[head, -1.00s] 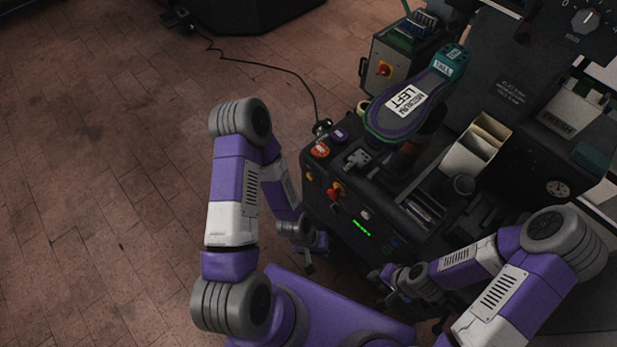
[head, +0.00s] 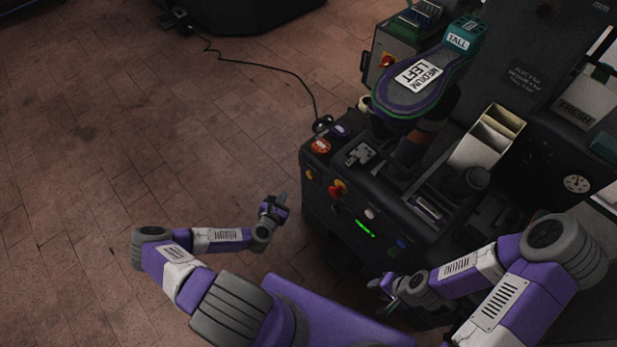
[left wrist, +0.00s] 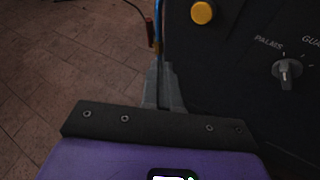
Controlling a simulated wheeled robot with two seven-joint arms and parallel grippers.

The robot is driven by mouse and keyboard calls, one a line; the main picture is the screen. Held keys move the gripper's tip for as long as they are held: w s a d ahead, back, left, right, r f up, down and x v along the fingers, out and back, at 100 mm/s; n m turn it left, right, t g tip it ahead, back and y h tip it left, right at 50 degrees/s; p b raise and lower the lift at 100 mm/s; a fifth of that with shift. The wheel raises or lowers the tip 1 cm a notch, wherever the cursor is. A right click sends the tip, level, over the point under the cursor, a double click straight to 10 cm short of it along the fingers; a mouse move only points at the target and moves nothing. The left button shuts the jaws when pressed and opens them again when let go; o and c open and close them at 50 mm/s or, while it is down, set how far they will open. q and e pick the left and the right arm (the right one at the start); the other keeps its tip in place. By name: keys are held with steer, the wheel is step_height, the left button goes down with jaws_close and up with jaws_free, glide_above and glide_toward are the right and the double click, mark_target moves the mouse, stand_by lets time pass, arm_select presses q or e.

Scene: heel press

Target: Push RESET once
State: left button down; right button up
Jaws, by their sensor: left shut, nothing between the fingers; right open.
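The press's dark front panel (head: 335,215) carries several controls. A yellow button (head: 309,174) sits at its left end; the left wrist view shows a yellow button (left wrist: 203,13) at the top. No RESET label is readable in either view. A red knob on yellow (head: 337,188), a pale button (head: 370,214) and a blue button (head: 401,243) are further right. My left gripper (head: 281,201) is shut and empty, in front of the panel's left end and apart from it. Its fingers (left wrist: 161,88) point below and left of the yellow button. My right gripper (head: 378,284) is open, low before the panel's right part.
A selector knob (left wrist: 287,70) marked PALMS is right of the yellow button. A cable (head: 270,68) crosses the floor. The tiled floor at left is clear.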

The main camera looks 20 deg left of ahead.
mark_target(309, 175)
arm_select(q)
steer(key=shift+a, duration=0.1)
steer(key=w+d, duration=0.3)
steer(key=w, duration=0.5)
steer(key=shift+d, duration=0.2)
steer(key=shift+w, duration=0.15)
stand_by(2.1)
steer(key=shift+w+d, duration=0.15)
steer(key=shift+w, duration=0.1)
steer(key=shift+w+d+b, duration=0.2)
steer(key=shift+w+b, duration=0.1)
steer(key=shift+w, duration=0.2)
stand_by(0.8)
steer(key=shift+s, duration=0.1)
steer(key=shift+s+a, duration=0.3)
steer(key=shift+s, duration=0.45)
